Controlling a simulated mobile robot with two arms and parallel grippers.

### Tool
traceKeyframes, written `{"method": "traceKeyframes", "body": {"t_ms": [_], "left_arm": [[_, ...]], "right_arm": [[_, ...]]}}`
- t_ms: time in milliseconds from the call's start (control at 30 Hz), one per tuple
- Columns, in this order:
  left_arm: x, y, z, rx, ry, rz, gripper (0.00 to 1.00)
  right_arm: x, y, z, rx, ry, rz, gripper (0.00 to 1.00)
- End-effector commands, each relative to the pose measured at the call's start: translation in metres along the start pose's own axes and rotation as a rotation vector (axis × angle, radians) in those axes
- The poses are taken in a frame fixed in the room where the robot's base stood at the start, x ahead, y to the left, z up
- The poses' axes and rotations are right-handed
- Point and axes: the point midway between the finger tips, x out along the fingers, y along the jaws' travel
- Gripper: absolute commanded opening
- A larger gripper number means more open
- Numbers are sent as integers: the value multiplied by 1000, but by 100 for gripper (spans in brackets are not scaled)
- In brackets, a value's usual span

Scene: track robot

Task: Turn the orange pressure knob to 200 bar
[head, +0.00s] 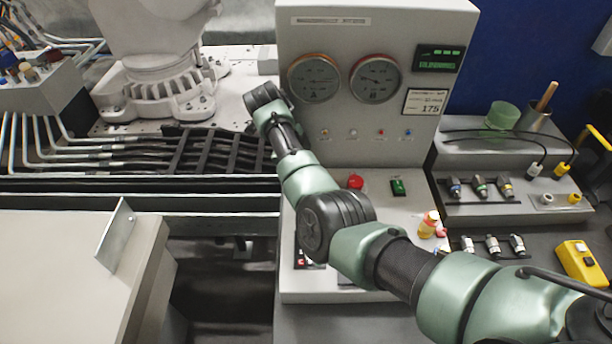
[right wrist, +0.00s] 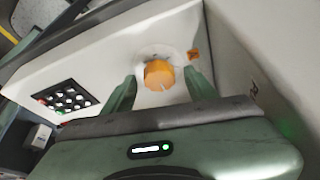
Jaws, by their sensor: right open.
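The orange pressure knob (right wrist: 159,74) shows in the right wrist view, on a pale round base on a light panel. A small white mark is on its lower edge. My right gripper (right wrist: 161,78) is open, with one green finger on each side of the knob. A gap shows on both sides, and I cannot tell whether the fingertips reach past its face. In the head view my right arm crosses the grey console (head: 350,20); the knob does not show there. Two round gauges (head: 314,78) (head: 376,78) are on the console; their readings are too small to tell. My left gripper is not in view.
A green display (head: 439,58) and a card reading 175 (head: 425,102) are at the console's upper right. A red button (head: 355,182) and a green switch (head: 398,187) are on its lower deck. A dark keypad (right wrist: 68,97) lies left of the knob in the wrist view.

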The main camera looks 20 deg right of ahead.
Motion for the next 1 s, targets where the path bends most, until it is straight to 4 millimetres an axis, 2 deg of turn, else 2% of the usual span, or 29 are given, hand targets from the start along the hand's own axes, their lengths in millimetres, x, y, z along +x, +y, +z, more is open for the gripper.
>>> {"method": "traceKeyframes", "body": {"t_ms": [167,400,533,700,1000], "left_arm": [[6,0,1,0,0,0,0],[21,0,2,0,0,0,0],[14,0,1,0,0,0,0],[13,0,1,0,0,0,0],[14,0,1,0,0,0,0]], "right_arm": [[-11,-1,1,0,-2,-2,57],[-52,-1,2,0,-3,-4,57],[-71,0,0,0,-1,0,57],[-78,0,0,-1,0,1,57],[-77,0,0,-2,-1,-1,57]]}}
